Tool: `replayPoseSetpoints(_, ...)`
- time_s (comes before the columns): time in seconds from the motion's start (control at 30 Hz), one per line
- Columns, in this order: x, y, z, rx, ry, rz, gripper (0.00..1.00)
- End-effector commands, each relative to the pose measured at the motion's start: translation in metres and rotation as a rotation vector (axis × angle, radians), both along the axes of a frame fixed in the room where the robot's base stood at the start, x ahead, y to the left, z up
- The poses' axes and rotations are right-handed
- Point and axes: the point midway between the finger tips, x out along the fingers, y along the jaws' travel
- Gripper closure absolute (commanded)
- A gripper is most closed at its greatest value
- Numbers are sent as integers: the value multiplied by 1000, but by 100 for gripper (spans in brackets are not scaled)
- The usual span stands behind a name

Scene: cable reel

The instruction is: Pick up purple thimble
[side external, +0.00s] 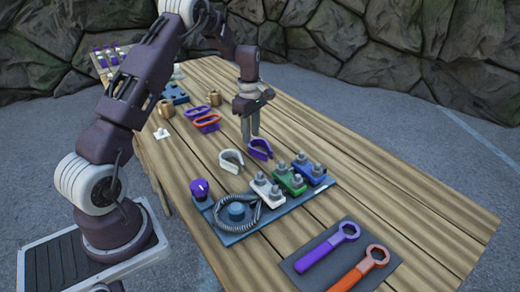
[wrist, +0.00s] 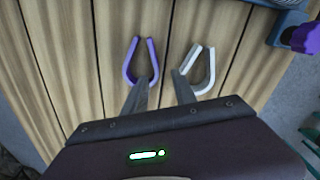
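The purple thimble (side external: 260,149) is a U-shaped piece on the wooden table, just beside my gripper's fingertips in the side view. It also shows in the wrist view (wrist: 128,66), left of centre, with the left fingertip near or over its lower part. My gripper (side external: 250,138) points down with its fingers apart and nothing between them. In the wrist view my gripper (wrist: 160,79) has its fingers spread, the left by the purple thimble and the right by a white thimble. Whether any finger touches a thimble I cannot tell.
The white thimble (side external: 231,161) lies close by. A blue base (side external: 240,234) with a coiled cable, purple knob and white, green and blue clamps stands in front. Two wrenches lie on a dark mat (side external: 382,283). Purple and orange loops (side external: 206,122) lie behind. The table's right side is clear.

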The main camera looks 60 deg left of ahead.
Motion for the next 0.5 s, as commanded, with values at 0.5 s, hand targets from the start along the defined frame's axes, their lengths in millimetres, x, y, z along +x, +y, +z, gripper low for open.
replayPoseSetpoints(0.5, 9, -4, -59, 0, -1, -5, 67)
